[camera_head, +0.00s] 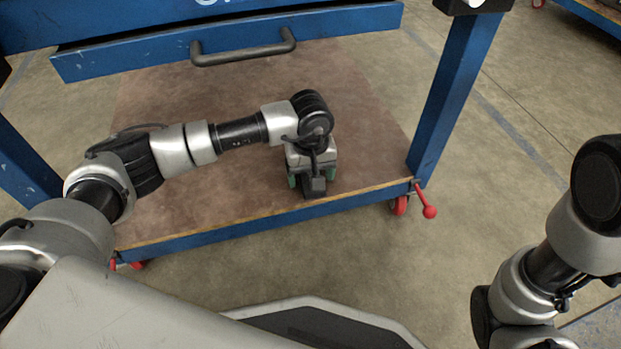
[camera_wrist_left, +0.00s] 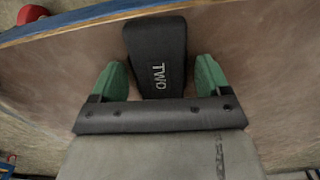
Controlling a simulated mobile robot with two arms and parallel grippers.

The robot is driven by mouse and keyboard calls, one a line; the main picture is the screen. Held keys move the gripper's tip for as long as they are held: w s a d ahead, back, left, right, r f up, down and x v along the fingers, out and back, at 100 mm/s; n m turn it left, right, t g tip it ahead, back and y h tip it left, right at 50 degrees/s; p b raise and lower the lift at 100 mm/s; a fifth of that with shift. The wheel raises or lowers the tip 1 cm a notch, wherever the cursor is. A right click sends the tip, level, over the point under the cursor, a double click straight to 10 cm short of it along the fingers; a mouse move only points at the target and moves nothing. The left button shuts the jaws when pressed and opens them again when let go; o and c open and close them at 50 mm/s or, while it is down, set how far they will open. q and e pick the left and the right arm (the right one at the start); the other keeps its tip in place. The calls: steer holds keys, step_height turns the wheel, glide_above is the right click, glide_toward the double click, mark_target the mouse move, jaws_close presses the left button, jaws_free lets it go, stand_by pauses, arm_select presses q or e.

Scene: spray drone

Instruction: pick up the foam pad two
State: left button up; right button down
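The foam pad two is a black block with "TWO" printed on it (camera_wrist_left: 157,45). In the left wrist view it lies on the brown shelf board (camera_wrist_left: 75,65), upright in the picture at top centre. My left gripper (camera_wrist_left: 162,78) is open, with one green finger on each side of the pad's near part. Narrow gaps show between the fingers and the pad. My right gripper is out of view.
The blue cart's lower shelf (camera_head: 220,200) is otherwise clear around the gripper. A blue drawer (camera_head: 330,30) with a dark handle (camera_head: 245,52) hangs above. A blue leg (camera_head: 450,95) and a red caster lever (camera_head: 429,211) are to the right.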

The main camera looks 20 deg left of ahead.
arm_select(q)
steer(key=c, duration=0.9)
steer(key=shift+o, duration=0.2)
steer(key=shift+r, duration=0.1)
